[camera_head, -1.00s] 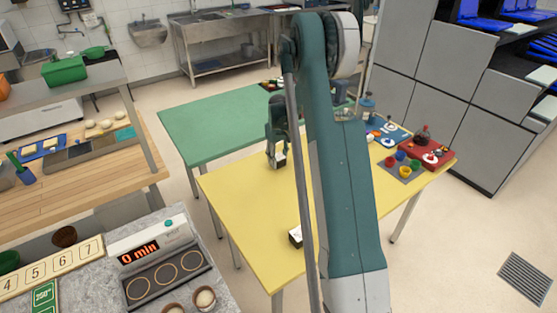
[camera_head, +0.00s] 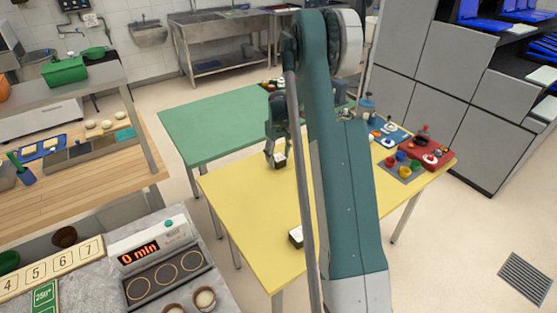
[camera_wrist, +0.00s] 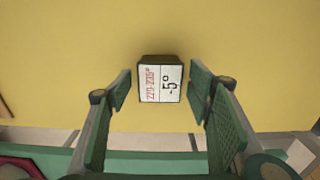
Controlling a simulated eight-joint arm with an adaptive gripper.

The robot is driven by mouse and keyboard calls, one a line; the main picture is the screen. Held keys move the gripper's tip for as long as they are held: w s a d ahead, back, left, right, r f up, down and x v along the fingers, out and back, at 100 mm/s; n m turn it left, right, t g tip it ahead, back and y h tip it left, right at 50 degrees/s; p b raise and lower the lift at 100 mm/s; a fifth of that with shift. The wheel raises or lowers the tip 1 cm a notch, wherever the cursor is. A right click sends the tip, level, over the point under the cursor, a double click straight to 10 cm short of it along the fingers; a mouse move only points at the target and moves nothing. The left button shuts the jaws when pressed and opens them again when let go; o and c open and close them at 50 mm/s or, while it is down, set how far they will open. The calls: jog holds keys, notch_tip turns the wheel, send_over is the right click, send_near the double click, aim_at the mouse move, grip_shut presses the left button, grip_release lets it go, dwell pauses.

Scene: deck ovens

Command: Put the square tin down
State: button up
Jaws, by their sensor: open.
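The square tin (camera_head: 280,161) is small and dark with a white face. It sits on the yellow table (camera_head: 235,215), near the far left edge. In the wrist view the tin (camera_wrist: 160,80) shows a white label with red and black print. My gripper (camera_head: 273,153) is just above and beside the tin. In the wrist view its two fingers (camera_wrist: 161,92) stand spread, one on each side of the tin, with a visible gap on both sides.
A second dark box with a white face (camera_head: 296,237) stands at the near side of the yellow table, close to my arm in the picture. A green table (camera_head: 205,125) adjoins behind. A red tray (camera_head: 430,150) and coloured cups are at right. The yellow table's middle left is clear.

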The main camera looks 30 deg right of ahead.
aim_at(278, 158)
notch_tip(278, 158, up, 10)
jog(key=shift+r+p, duration=0.2)
jog(key=shift+p, duration=0.15)
dwell(0.7)
jog(key=s+a+r+t, duration=0.2)
jog(key=s+a+r, duration=0.6)
jog(key=a+r, duration=0.25)
jog(key=s+a+r+t, duration=0.1)
jog(key=s+a+r, duration=0.7)
jog(key=a+r, duration=0.3)
jog(key=s+a+t, duration=0.1)
jog(key=s+a, duration=0.4)
jog(key=s, duration=0.3)
jog(key=s+a+f+t, duration=0.1)
jog(key=s+a, duration=0.5)
jog(key=s, duration=0.3)
jog(key=s+a+t, duration=0.2)
jog(key=s+a, duration=0.3)
jog(key=s, duration=0.3)
jog(key=shift+s+a+f, duration=0.25)
jog(key=shift+s+f, duration=0.1)
jog(key=shift+f, duration=0.05)
